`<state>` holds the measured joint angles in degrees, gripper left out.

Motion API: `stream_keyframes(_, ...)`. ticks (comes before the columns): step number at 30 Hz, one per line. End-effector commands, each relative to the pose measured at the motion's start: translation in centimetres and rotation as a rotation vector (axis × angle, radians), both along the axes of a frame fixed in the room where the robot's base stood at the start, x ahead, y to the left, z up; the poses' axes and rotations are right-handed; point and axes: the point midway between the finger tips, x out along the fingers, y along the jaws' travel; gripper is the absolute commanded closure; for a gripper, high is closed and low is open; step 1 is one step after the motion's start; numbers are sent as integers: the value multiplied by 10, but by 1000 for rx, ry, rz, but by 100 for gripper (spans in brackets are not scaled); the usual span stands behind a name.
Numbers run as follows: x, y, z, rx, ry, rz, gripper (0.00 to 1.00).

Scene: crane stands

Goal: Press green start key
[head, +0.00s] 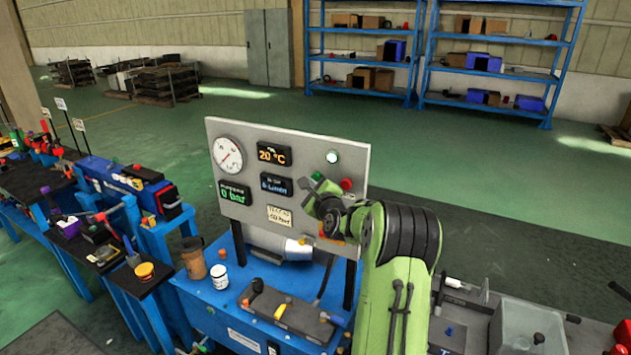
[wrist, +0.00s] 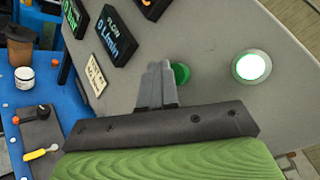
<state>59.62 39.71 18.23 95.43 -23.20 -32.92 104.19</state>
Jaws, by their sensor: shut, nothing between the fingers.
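The green start key (wrist: 181,74) is a round green button on the grey control panel (wrist: 215,30). In the wrist view it shows just right of my fingertips, partly covered by them. My gripper (wrist: 158,68) is shut and empty, its fingers pointing at the panel beside the key. I cannot tell whether the fingertips touch the key or the panel. In the head view my gripper (head: 311,184) is in front of the panel's right half, and the key is mostly hidden there.
A lit lamp (head: 332,157) glows above a red button (head: 346,184) on the panel. Left of them are a dial gauge (head: 228,154) and several displays. The blue bench (head: 200,295) below holds a brown cup (head: 193,262), a white jar (head: 219,277) and a dark block with knobs (head: 285,312).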

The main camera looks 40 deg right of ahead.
Motion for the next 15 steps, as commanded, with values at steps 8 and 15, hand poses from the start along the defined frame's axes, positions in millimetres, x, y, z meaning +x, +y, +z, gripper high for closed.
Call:
stream_keyframes(8,0,2,0,0,-1,1,100)
stream_keyframes(15,-7,23,-1,0,1,2,100)
